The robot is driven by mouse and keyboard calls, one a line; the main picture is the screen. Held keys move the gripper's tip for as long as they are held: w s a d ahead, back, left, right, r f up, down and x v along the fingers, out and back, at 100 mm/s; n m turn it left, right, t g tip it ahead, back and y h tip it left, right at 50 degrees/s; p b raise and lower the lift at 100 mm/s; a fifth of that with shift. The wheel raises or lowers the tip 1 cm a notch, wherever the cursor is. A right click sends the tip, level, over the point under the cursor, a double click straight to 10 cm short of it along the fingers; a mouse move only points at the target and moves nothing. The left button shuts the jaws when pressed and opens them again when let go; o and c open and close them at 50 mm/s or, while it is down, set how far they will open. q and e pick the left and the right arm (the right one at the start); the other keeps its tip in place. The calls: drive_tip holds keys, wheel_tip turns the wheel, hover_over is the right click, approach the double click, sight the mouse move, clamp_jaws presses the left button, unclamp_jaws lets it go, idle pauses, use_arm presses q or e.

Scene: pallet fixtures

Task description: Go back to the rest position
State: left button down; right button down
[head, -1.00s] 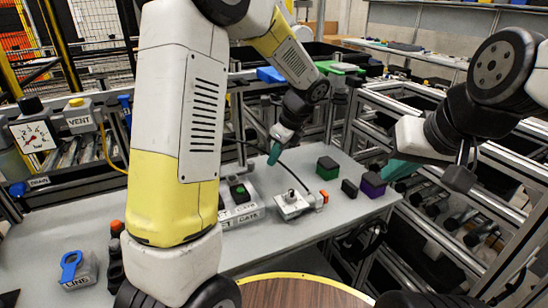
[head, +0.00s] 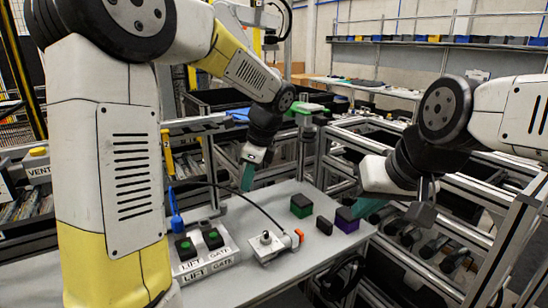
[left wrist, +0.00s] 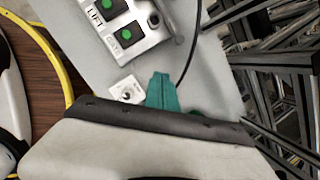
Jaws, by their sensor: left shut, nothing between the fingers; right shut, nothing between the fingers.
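My left gripper (head: 248,177) has teal fingers, shut and empty. In the head view it hangs in front of the grey table's far edge, behind the small switch box (head: 268,245). In the left wrist view its shut fingers (left wrist: 162,92) show against the grey table, beside the white switch box (left wrist: 127,90).
On the table (head: 235,285) are a LIFT/GATE button box (head: 203,255), a green-and-black block (head: 301,206) and a small black block (head: 324,225). A black cable (head: 250,203) runs to the switch box. Metal frame racks (head: 470,215) stand close on the right.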

use_arm(q)
drive_tip(key=s+a+r+n+t+h, duration=0.2)
drive_tip(key=s+r+n, duration=0.1)
drive_tip(key=s+n, duration=0.6)
drive_tip(key=s+a+r+n+t+h, duration=0.2)
drive_tip(key=s+r+n+h, duration=0.1)
drive_tip(key=s+n, duration=0.7)
drive_tip(key=shift+s+a+t, duration=0.2)
drive_tip(key=shift+s+t, duration=0.1)
